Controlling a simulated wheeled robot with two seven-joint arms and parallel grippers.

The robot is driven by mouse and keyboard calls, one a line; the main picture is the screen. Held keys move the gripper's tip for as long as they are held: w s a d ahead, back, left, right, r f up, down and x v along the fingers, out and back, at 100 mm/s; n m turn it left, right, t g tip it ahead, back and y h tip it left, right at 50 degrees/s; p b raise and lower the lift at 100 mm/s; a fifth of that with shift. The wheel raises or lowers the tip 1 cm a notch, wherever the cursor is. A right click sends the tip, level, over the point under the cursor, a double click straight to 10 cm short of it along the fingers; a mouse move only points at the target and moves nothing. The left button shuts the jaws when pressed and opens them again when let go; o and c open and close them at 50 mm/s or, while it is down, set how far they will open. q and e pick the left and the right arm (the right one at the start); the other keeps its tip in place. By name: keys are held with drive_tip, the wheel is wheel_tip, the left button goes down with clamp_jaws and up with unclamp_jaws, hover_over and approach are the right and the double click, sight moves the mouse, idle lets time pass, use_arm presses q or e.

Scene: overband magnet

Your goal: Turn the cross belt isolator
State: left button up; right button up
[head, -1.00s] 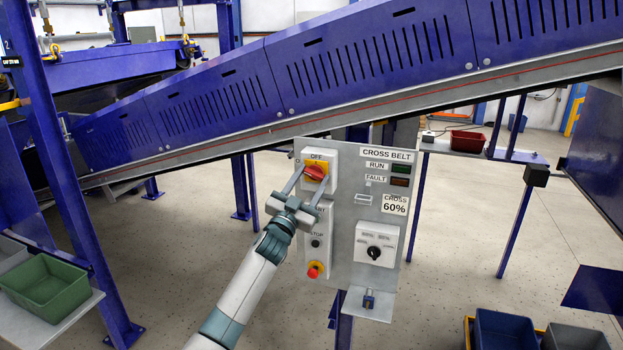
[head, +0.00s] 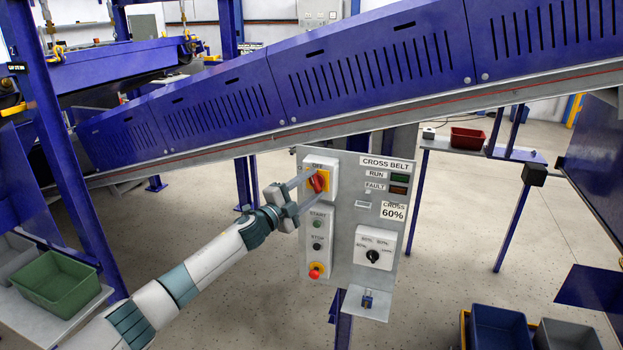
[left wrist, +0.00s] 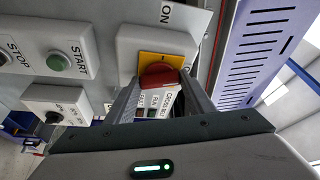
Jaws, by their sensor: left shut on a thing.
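The cross belt isolator is a red rotary handle (head: 318,182) on a yellow plate, on a light grey box at the top left of the grey control panel (head: 345,255). My left gripper (head: 312,184) is shut on the red handle, one finger on each side. In the left wrist view the red handle (left wrist: 160,76) sits between the two fingers, in front of the yellow plate (left wrist: 160,60). An OFF label is above the handle in the head view; an ON label shows in the left wrist view. My right gripper is not in view.
Below the isolator are the START button (head: 317,224), the STOP button (head: 316,246) and a red emergency knob (head: 315,271). A black selector knob (head: 373,256) is at right. The blue conveyor (head: 370,60) slopes above the panel. A green bin (head: 55,285) stands at left.

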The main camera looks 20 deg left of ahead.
use_arm(q)
drive_tip(key=shift+r+m+g+p, duration=0.25)
drive_tip(key=shift+m+g+p, duration=0.05)
drive_tip(key=shift+m+p, duration=0.6)
drive_tip(key=shift+f+m+g+p, duration=0.25)
drive_tip(key=shift+m+g+p, duration=0.15)
drive_tip(key=shift+m+p, duration=0.55)
drive_tip(key=o, duration=1.1)
drive_tip(key=shift+c, duration=0.2)
drive_tip(key=shift+s, duration=0.1)
drive_tip(key=shift+s+a, duration=0.25)
drive_tip(key=shift+s, duration=0.1)
drive_tip(key=b+v, duration=0.6)
drive_tip(key=v, duration=1)
drive_tip(key=shift+s+b, duration=0.25)
drive_tip(key=shift+b, duration=0.05)
